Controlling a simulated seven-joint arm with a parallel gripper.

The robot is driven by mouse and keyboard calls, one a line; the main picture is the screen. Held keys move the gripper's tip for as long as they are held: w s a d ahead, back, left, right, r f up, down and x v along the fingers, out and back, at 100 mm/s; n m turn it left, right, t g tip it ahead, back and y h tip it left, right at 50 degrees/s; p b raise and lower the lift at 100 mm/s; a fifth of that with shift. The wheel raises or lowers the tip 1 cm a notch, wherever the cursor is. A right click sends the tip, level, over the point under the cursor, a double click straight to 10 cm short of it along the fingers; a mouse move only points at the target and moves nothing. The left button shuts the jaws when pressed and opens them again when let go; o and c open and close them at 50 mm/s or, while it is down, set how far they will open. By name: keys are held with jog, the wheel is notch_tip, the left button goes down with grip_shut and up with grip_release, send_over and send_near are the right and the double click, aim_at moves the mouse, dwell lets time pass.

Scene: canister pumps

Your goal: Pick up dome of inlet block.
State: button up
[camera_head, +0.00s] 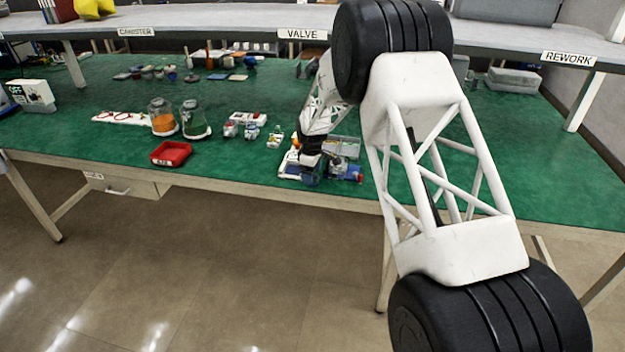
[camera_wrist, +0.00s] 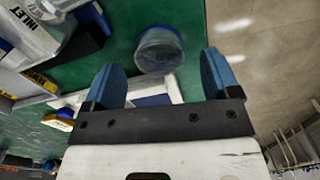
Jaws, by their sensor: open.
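A clear, round dome-like part (camera_wrist: 160,50) with a blue rim lies near the bench's front edge in the wrist view. It looks like the dome. My gripper (camera_wrist: 160,64) is open, its two blue fingers spread to the left and right of the dome; no contact shows. A white block labelled INLET (camera_wrist: 38,32) sits at the upper left of the wrist view. In the head view my gripper (camera_head: 311,172) is low over the bench's front edge, and the dome cannot be made out there.
A red bin (camera_head: 171,154), an orange-filled jar (camera_head: 163,118) and a green-filled jar (camera_head: 194,120) stand to the left. A shelf labelled VALVE (camera_head: 302,34) overhangs the back. Green bench (camera_head: 85,150) at front left is clear.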

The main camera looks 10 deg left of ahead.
jog(key=shift+f, duration=0.8)
jog(key=c, duration=1)
jog(key=shift+r, duration=0.7)
notch_tip(320, 180, up, 2)
jog(key=shift+r, duration=0.1)
jog(key=s+d, duration=0.3)
jog(key=s, duration=0.4)
jog(key=s+d+r, duration=0.1)
jog(key=s+d, duration=0.2)
jog(key=s, duration=0.4)
jog(key=shift+s+d+r, duration=0.15)
jog(key=shift+s+r, duration=0.05)
jog(key=shift+s, duration=0.2)
jog(key=shift+w, duration=0.15)
